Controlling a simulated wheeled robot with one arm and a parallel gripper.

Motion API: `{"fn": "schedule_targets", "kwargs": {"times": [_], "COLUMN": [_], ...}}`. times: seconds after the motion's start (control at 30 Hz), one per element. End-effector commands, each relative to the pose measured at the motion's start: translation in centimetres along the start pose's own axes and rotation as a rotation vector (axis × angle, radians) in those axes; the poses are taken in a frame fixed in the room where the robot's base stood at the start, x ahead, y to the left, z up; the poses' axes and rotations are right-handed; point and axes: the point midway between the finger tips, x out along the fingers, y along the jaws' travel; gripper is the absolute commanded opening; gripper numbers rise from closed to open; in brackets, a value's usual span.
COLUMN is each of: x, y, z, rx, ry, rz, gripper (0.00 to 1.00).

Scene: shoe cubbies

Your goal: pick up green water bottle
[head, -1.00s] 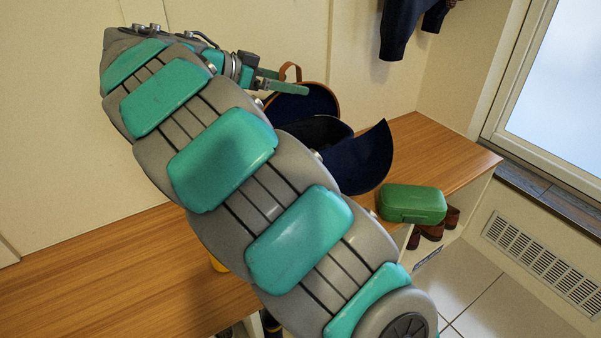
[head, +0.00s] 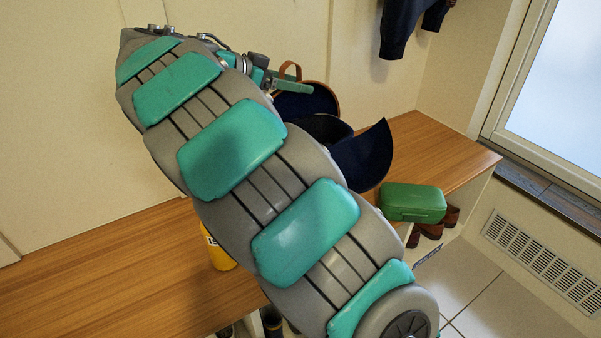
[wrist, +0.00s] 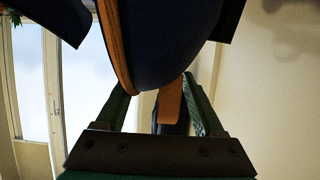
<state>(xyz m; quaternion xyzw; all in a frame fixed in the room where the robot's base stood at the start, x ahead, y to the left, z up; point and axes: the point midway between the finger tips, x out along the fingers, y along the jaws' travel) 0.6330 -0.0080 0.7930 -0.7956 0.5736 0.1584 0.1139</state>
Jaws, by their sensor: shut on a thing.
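I see no green water bottle in either view. In the wrist view, my gripper's green fingers (wrist: 160,88) stand apart on either side of the bag's brown strap (wrist: 169,101), with the dark bag body (wrist: 172,45) filling the space above. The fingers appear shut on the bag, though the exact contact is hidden.
A green lunch box (head: 412,203) sits on the wooden bench (head: 440,150) at right. A yellow container (head: 217,250) is partly hidden behind my arm. Brown shoes (head: 432,229) stand below the bench. A dark garment (head: 405,25) hangs above. The bench's left part (head: 110,265) is clear.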

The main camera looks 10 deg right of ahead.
Motion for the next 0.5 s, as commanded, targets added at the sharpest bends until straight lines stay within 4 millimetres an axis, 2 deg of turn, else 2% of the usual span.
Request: {"fn": "schedule_targets", "kwargs": {"times": [0.03,0.27,0.5], "x": [-0.01,-0.02,-0.02], "y": [-0.01,-0.01,-0.02], "z": [-0.02,-0.02,-0.03], "rx": [0.000,0.000,0.000], "ry": [0.000,0.000,0.000], "rz": [0.000,-0.001,-0.001], "gripper": [0.26,0.00,0.00]}}
